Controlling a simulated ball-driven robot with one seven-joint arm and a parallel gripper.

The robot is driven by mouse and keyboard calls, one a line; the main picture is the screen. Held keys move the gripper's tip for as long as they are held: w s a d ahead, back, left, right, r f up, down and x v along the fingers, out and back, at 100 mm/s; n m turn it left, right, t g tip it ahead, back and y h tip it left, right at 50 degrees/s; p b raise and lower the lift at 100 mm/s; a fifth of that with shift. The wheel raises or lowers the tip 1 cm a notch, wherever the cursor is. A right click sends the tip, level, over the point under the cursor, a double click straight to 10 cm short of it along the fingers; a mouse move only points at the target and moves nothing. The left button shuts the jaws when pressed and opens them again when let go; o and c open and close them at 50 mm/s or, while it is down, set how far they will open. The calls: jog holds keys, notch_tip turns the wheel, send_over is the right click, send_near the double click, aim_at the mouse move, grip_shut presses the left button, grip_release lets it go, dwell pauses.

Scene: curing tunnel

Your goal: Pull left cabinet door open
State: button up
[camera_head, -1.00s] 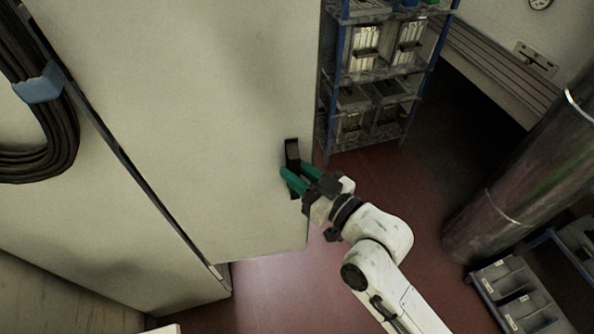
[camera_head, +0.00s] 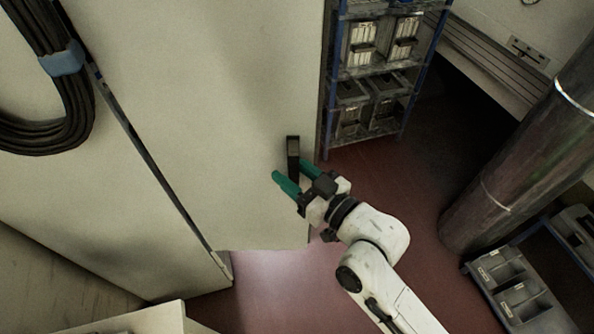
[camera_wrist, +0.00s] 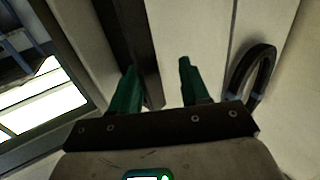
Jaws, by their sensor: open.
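The cabinet door (camera_head: 220,110) is a large beige panel filling the upper middle of the head view. A black upright handle (camera_head: 293,150) sits near its right edge. My gripper (camera_head: 289,170) is at the handle's lower part, its green fingers apart, one on the left of the handle and one on the right. It is open and not clamped on the handle. The wrist view shows both green fingers (camera_wrist: 157,80) spread. A dark long bar, likely the handle, lies between them, closer to the left finger. Whether a finger touches it I cannot tell.
A blue-framed shelf (camera_head: 372,85) with bins stands behind the door's right edge. A thick metal pipe (camera_head: 520,170) and a low rack of grey bins (camera_head: 515,285) are at right. A black cable coil (camera_head: 70,110) hangs at left. Red floor (camera_head: 400,180) is clear between door and pipe.

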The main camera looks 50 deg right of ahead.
jog(key=shift+o, duration=1.4)
jog(key=shift+w+a, duration=0.15)
jog(key=shift+a, duration=0.2)
jog(key=shift+d, duration=0.1)
jog(key=shift+s+d+b, duration=0.1)
jog(key=shift+s+b, duration=1.45)
jog(key=shift+s, duration=3.95)
notch_tip(320, 180, down, 17)
jog(key=s+a+g, duration=0.1)
jog(key=s+g, duration=0.1)
jog(key=g, duration=0.9)
jog(key=s+f+g, duration=0.1)
jog(key=s+g, duration=0.1)
jog(key=s+f+g, duration=0.1)
jog(key=s+g, duration=0.1)
jog(key=s+f+g, duration=0.1)
jog(key=s+g, duration=0.1)
jog(key=shift+s+d+f+m, duration=0.15)
jog(key=shift+d+f+m, duration=0.15)
jog(key=shift+d+f, duration=0.05)
